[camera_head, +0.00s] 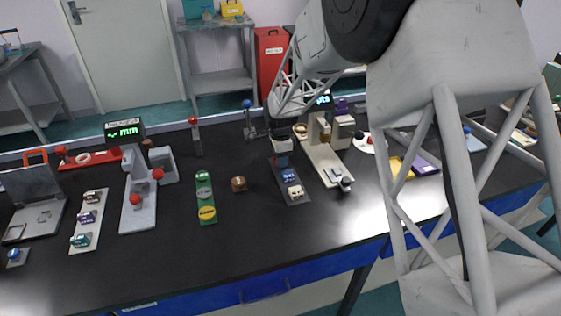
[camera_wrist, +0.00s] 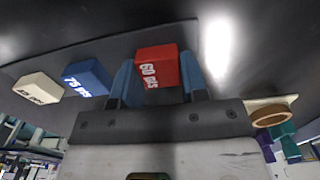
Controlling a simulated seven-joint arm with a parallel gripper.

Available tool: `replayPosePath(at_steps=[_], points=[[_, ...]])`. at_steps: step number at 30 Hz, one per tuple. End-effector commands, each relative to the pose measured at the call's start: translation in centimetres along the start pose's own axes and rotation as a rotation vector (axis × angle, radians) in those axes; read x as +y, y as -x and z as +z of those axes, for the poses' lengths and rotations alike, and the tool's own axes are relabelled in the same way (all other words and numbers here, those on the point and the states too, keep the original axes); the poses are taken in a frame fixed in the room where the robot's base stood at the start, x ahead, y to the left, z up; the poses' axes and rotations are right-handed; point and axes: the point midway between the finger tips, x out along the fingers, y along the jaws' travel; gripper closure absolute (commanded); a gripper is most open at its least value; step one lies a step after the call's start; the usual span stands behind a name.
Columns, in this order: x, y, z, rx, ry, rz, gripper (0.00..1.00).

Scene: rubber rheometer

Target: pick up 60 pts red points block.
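The red 60 pts block (camera_wrist: 157,66) is in the upper middle of the wrist view, its white label turned sideways. My gripper (camera_wrist: 160,80) has its two blue fingers on either side of this block, close against its sides. I cannot tell whether they press on it. In the head view my gripper (camera_head: 283,146) is low over the back end of a dark slab (camera_head: 297,201), and the red block cannot be made out there. The blue 75 pts block (camera_wrist: 87,78) and a cream block (camera_wrist: 38,88) stand in line to the left in the wrist view.
A pale stand (camera_head: 325,160) is close to the right of the dark slab. The black table's front middle is clear.

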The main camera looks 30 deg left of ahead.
Motion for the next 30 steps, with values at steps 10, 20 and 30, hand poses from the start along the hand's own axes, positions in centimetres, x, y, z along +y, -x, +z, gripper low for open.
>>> replayPosePath(at_steps=[10,20,30], points=[[0.0,0.0,0.0,0.000,0.000,0.000,0.84],[-0.1,1.7,0.0,0.000,0.000,-0.002,0.84],[2.3,3.8,0.1,0.000,0.000,0.000,0.84]])
